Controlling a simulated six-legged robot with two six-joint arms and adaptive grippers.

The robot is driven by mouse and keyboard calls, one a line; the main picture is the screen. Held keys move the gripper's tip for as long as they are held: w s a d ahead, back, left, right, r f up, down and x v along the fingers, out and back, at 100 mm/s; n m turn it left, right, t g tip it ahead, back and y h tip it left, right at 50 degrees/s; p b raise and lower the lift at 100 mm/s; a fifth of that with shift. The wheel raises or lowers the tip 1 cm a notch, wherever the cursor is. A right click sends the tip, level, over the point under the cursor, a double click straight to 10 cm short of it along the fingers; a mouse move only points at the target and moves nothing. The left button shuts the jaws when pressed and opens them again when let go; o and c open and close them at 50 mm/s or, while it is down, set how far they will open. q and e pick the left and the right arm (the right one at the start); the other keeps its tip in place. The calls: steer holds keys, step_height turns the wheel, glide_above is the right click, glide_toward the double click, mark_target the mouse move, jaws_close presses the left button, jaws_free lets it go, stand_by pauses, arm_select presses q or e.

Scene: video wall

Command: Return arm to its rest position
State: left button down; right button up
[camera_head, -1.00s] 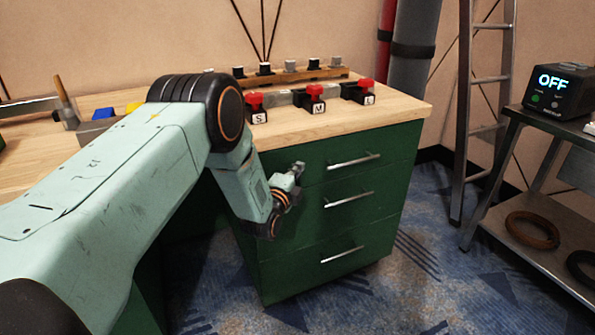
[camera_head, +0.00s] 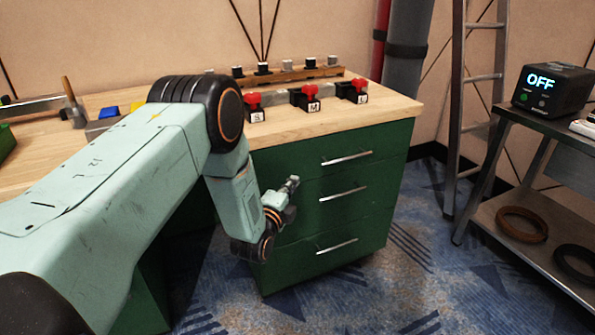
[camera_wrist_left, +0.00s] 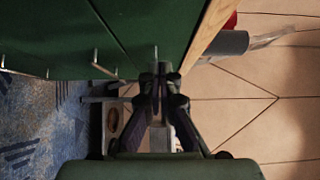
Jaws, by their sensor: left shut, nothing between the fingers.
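My left arm (camera_head: 95,205) reaches in from the left in the head view, its elbow above the workbench's front edge and its forearm hanging down. My left gripper (camera_head: 293,181) is in front of the green drawer cabinet (camera_head: 370,138), near the drawer fronts. It is small there; whether it touches the cabinet I cannot tell. In the left wrist view the gripper (camera_wrist_left: 161,70) shows its fingertips together with nothing between them. The green drawer fronts are at the upper left of that view. My right gripper is not in view.
On the wooden worktop (camera_head: 350,118) stand three red-topped blocks marked S (camera_head: 253,108), M (camera_head: 311,98) and L (camera_head: 358,92). A ladder (camera_head: 475,110) leans behind. A metal cart (camera_head: 535,130) at right holds a box reading OFF (camera_head: 552,90). Patterned carpet (camera_head: 400,255) lies clear between.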

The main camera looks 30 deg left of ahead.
arm_select(q)
steer(key=s+p, duration=0.1)
steer(key=s, duration=0.3)
steer(key=shift+s+d, duration=0.15)
steer(key=shift+d, duration=0.05)
